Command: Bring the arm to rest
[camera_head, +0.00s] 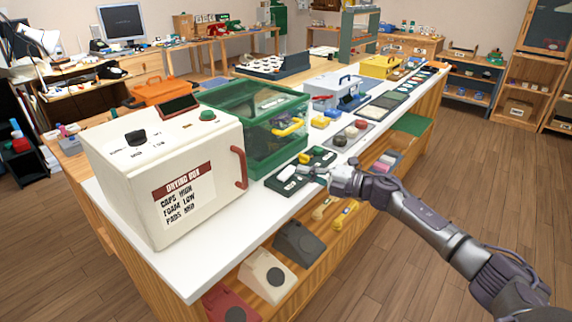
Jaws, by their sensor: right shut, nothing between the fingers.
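My right arm comes in from the lower right and reaches over the near edge of the white workbench (152,235). My right gripper (322,173) is shut and empty, just over or beside a dark tray (274,184) with pale pieces on it. I cannot tell whether the fingers touch the tray. The left gripper is not in view.
The cream drying box (115,165) stands at the bench's near left, with the green crate (250,110) behind it. Trays and toolboxes line the bench farther back. The wooden floor at right is clear.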

